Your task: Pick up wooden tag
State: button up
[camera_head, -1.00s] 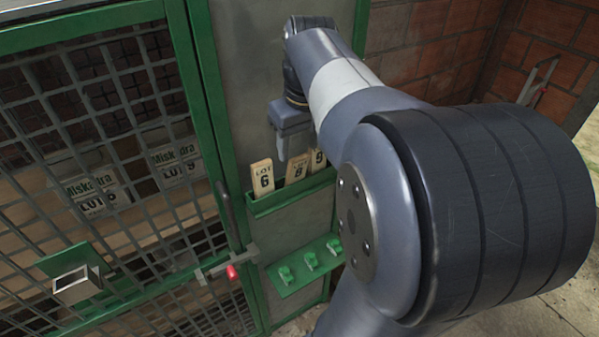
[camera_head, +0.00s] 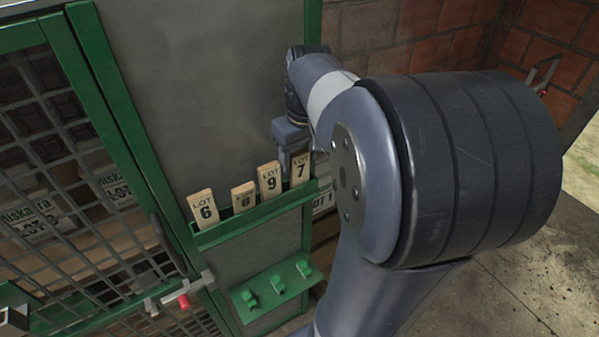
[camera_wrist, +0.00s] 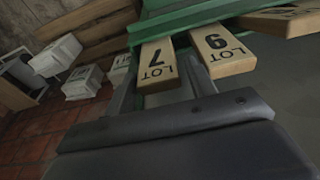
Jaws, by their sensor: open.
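Wooden tags stand in a row in a green rack (camera_head: 255,217) on the grey panel in the head view. From left they are LOT 6 (camera_head: 203,208), LOT 8 (camera_head: 244,197), LOT 9 (camera_head: 270,181) and LOT 7 (camera_head: 300,169). My gripper (camera_head: 291,155) is open at the right end of the row, close by LOT 7. In the wrist view, the LOT 7 tag (camera_wrist: 157,66) appears between my fingers, and LOT 9 (camera_wrist: 222,48) lies just right of them. I cannot tell whether a finger touches either tag.
Below the rack is a green shelf (camera_head: 272,292) with small green pegs. A mesh door (camera_head: 70,190) with a red-tipped latch (camera_head: 184,301) is at left. Pale block-like items (camera_wrist: 82,82) sit beyond in the wrist view. A brick wall (camera_head: 440,50) stands behind.

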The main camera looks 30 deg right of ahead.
aim_at(299, 169)
jog(key=shift+w+d+f+p, duration=0.1)
jog(key=shift+w+f+p, duration=0.05)
jog(key=shift+f, duration=1.05)
jog(key=shift+w+f+p, duration=0.15)
jog(key=shift+f, duration=1)
jog(key=c, duration=0.7)
